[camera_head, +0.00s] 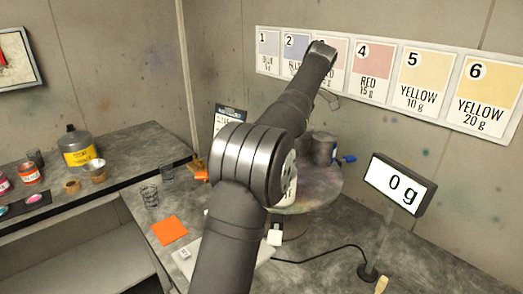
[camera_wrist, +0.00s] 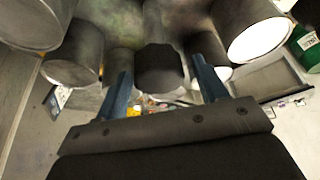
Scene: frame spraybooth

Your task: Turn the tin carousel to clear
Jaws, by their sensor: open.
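The tin carousel (camera_head: 318,190) is a round, paint-stained turntable on the bench, partly hidden behind my arm in the head view. A grey tin (camera_head: 322,148) stands on it near a blue piece (camera_head: 346,159), and a white labelled tin (camera_head: 290,187) shows beside my arm. In the wrist view, my gripper (camera_wrist: 165,78) is open, its two blue-grey fingers apart. A dark rounded object (camera_wrist: 160,68) appears between them; I cannot tell whether they touch it. Grey tins (camera_wrist: 73,55) and a pale-ended tin (camera_wrist: 258,38) surround the fingers. The head view does not show the fingers clearly.
A scale display (camera_head: 400,184) reads 0 g on a post at the right, with a cable across the bench. An orange sheet (camera_head: 170,230) and a glass (camera_head: 150,196) lie left of the carousel. A side bench holds a yellow-labelled can (camera_head: 79,149). Numbered cards (camera_head: 373,72) hang behind.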

